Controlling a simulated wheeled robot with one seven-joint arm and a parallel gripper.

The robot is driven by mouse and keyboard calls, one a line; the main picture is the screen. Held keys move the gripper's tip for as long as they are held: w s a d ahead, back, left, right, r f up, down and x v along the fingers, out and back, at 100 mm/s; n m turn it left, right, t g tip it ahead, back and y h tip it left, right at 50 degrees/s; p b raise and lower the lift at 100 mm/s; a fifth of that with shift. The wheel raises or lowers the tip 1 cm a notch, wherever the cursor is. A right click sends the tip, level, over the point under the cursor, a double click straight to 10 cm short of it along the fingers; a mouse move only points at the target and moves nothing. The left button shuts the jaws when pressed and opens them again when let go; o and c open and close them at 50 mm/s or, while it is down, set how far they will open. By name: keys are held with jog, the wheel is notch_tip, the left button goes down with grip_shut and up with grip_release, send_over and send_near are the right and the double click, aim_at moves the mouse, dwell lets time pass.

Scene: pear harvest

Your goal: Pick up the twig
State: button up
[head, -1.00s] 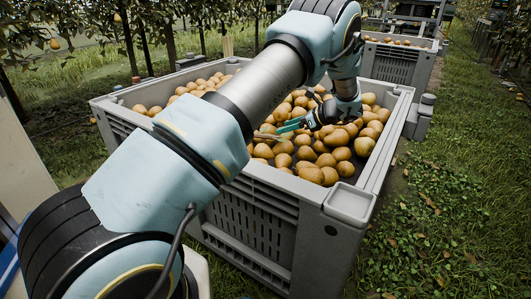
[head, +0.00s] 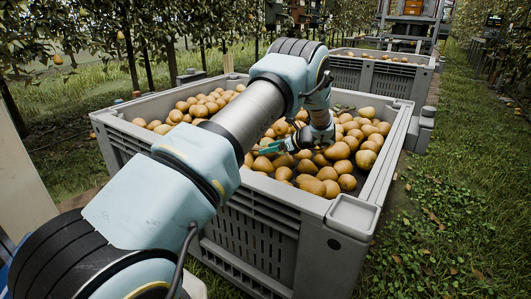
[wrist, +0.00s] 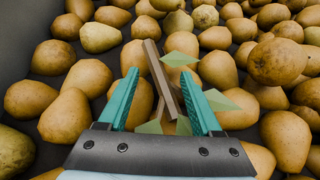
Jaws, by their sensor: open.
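The twig (wrist: 161,80) is a brown stick with several green leaves. In the wrist view it lies on the pears, running from the upper middle down to between my fingers. My gripper (wrist: 163,92) is open, with its two teal fingers on either side of the twig's lower part. I cannot tell how far above the twig the fingertips are. In the head view my gripper (head: 272,147) is low over the pears inside the near crate, and my arm hides part of that area. The twig cannot be made out in the head view.
The near grey crate (head: 352,207) holds many yellow-brown pears (head: 342,151) around my gripper. Its dark wall (wrist: 22,45) shows at the left of the wrist view. A second crate (head: 392,71) with pears stands behind. Grass lies free on the right.

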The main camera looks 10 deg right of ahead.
jog(key=shift+w+a+f, duration=0.15)
jog(key=shift+w, duration=0.05)
grip_shut()
dwell(0.4)
